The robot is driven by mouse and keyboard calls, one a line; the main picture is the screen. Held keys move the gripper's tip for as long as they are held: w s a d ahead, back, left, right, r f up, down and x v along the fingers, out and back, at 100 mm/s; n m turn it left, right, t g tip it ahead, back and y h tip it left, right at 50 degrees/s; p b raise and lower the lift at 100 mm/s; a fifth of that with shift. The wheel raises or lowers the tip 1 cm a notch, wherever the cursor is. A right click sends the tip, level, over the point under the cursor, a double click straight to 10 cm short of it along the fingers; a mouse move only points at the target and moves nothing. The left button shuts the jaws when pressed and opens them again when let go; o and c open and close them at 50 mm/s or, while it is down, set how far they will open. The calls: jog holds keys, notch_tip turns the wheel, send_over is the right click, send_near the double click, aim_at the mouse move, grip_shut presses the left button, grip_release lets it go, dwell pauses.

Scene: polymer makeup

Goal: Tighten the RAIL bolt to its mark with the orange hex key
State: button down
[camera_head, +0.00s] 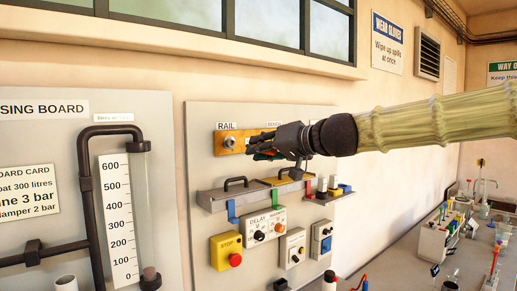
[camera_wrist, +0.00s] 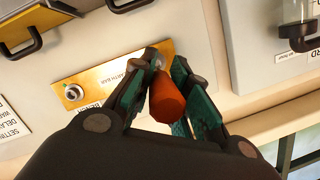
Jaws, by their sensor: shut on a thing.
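The RAIL bolt (camera_head: 229,142) is a grey round-headed bolt near the left end of a brass plate (camera_head: 221,150) on the wall panel, under the RAIL label (camera_head: 227,126). My gripper (camera_head: 252,147) is just right of it in the head view. In the wrist view my gripper (camera_wrist: 162,85) is shut on the orange handle of the hex key (camera_wrist: 167,102), which points toward the plate's right end. Its metal tip is mostly hidden, so I cannot tell whether it sits in the bolt. I cannot make out the mark.
A second bolt (camera_wrist: 73,92) sits at the plate's other end in the wrist view. Below the plate are a grey shelf (camera_head: 232,199) with black handles, a yellow STOP box (camera_head: 226,252) and several switch boxes. A pipe-and-gauge board (camera_head: 60,235) stands left; a cluttered bench (camera_head: 400,255) lies right.

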aim_at(247, 145)
jog(key=shift+r+p, duration=0.2)
jog(key=shift+p, duration=0.2)
jog(key=shift+w+a+f, duration=0.15)
jog(key=shift+w+d+r+b+x, duration=0.1)
jog(key=shift+r+x, duration=0.05)
jog(key=shift+x, duration=0.7)
jog(key=shift+w+d+r+b+x, duration=0.1)
jog(key=shift+w+r+b+x, duration=0.1)
jog(key=shift+x, duration=0.7)
jog(key=shift+w+d+r+b+x, duration=0.1)
jog(key=shift+r+x, duration=0.05)
jog(key=shift+x, duration=0.7)
jog(key=shift+r+x, duration=0.2)
jog(key=shift+x, duration=0.9)
dwell(0.4)
jog(key=c, duration=1.3)
grip_release()
jog(key=v, duration=1.2)
jog(key=shift+r, duration=0.15)
jog(key=shift+w, duration=0.1)
